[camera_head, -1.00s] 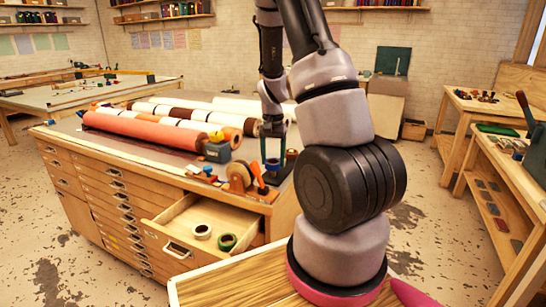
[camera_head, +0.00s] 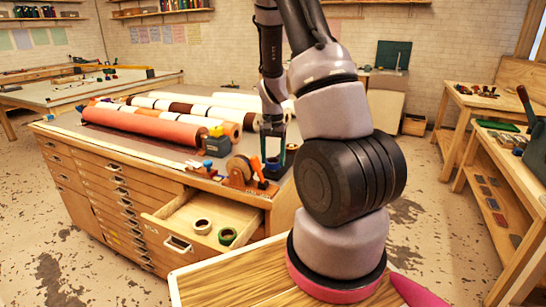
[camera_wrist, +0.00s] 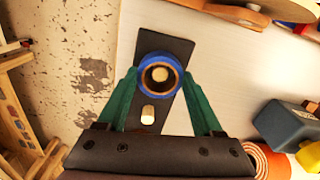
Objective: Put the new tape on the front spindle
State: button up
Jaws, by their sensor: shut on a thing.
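A blue tape roll (camera_wrist: 160,75) with a brown core sits between the green fingers of my gripper (camera_wrist: 161,80) in the wrist view. My gripper is shut on it. A pale peg top shows inside the core, so the roll is over or around that peg; its height on the peg cannot be told. A second pale spindle (camera_wrist: 148,115) stands bare on the same dark base plate (camera_wrist: 170,45), nearer my palm in that view. In the head view my gripper (camera_head: 273,160) points down at the cabinet top's near right corner; the roll is not clear there.
An orange dispenser with a brown wheel (camera_head: 240,171) stands left of my gripper on the cabinet top.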

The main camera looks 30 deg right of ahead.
jog(key=shift+f, duration=0.45)
jog(key=shift+f, duration=0.4)
dwell(0.4)
jog(key=o, duration=1.4)
notch_tip(320, 180, up, 10)
dwell(0.6)
dwell(0.5)
